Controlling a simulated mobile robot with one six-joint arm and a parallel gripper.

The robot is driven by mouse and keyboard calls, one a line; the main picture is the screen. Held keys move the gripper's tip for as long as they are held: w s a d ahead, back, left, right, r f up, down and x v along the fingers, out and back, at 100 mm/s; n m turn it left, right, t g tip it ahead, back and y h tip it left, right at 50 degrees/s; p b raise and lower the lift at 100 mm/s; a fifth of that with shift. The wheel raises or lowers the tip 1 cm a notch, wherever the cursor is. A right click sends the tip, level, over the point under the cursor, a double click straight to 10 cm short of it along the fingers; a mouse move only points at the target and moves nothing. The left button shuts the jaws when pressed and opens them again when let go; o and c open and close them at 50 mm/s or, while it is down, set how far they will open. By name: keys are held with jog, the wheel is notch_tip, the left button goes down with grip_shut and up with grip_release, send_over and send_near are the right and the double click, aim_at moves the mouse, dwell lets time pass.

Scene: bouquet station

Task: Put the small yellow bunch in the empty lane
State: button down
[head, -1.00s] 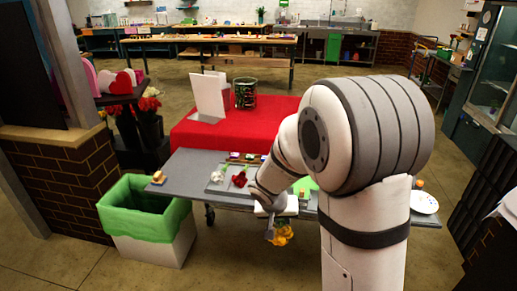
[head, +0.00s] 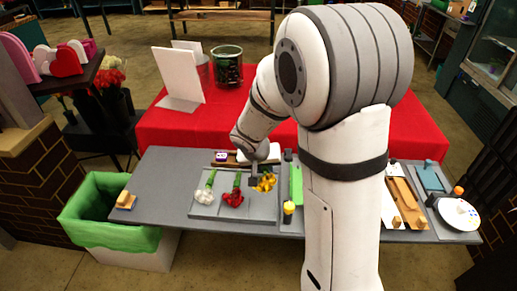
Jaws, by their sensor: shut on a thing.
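The small yellow bunch (head: 265,182) is at my gripper (head: 256,172), in the head view, over the right part of a grey laned tray (head: 228,211). My gripper is shut on it; my arm hides part of the grip. I cannot tell whether the bunch touches the tray. A white bunch (head: 204,194) lies in the left lane and a red bunch (head: 233,196) in the middle one. The right lane (head: 262,208) shows bare below the yellow blooms.
A green strip (head: 296,184) and a yellow-topped item (head: 289,208) are right of the tray. A wooden block (head: 125,199) sits at the table's left end. A green-lined bin (head: 100,235) stands at left. A white plate (head: 459,214) is far right.

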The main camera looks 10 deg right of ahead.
jog(key=shift+w+a, duration=0.1)
jog(key=shift+w, duration=0.2)
jog(key=shift+w+a, duration=0.1)
jog(key=shift+w, duration=0.05)
jog(key=shift+s+f, duration=0.15)
jog(key=shift+s, duration=0.05)
jog(key=shift+w+f+b, duration=0.15)
jog(key=shift+f+b, duration=0.45)
jog(key=shift+f, duration=0.1)
notch_tip(320, 180, down, 4)
jog(key=b, duration=0.3)
notch_tip(320, 180, down, 2)
jog(key=b, duration=0.3)
jog(key=shift+f, duration=0.2)
jog(key=shift+s+f+b, duration=0.1)
jog(key=shift+s+b, duration=0.1)
jog(key=shift+b, duration=0.5)
jog(key=shift+f+b, duration=0.2)
jog(key=shift+b, duration=0.3)
